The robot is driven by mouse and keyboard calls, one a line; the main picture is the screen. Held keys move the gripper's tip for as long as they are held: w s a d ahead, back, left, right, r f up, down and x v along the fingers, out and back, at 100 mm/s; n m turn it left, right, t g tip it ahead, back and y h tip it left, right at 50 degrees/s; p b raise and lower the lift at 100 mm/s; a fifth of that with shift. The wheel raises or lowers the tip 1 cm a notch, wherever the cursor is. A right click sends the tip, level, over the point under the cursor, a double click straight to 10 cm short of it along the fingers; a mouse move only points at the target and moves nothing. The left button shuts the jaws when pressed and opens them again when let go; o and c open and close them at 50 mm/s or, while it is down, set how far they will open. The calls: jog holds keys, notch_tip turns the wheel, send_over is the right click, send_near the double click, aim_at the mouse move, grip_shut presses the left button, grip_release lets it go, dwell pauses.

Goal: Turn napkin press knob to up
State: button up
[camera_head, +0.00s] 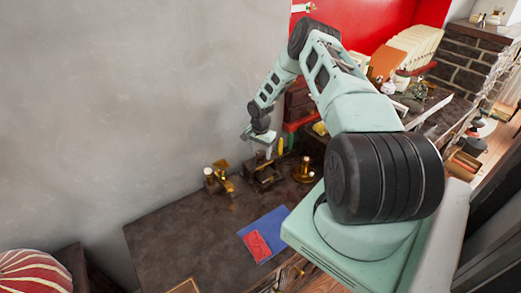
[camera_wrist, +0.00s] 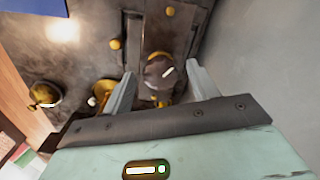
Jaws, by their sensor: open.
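The napkin press (camera_head: 266,180) is a dark frame-like piece with brass parts on the dark table by the grey wall. In the wrist view a round dark knob (camera_wrist: 158,70) with a pale mark and a brass-coloured rim lies between my fingertips in the picture. I take it for the press knob. My gripper (camera_head: 265,154) is above the press, and its two open fingers (camera_wrist: 160,73) also show in the wrist view, one on each side of the knob. I cannot tell whether they touch it. The press is partly hidden by my gripper.
Brass pieces stand on both sides of the press, left (camera_head: 218,180) and right (camera_head: 304,173). A blue sheet (camera_head: 272,226) with a red piece (camera_head: 256,246) lies nearer. The table's left front (camera_head: 170,245) is mostly clear. The grey wall (camera_head: 120,100) rises close behind.

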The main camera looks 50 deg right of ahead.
jog(key=c, duration=1)
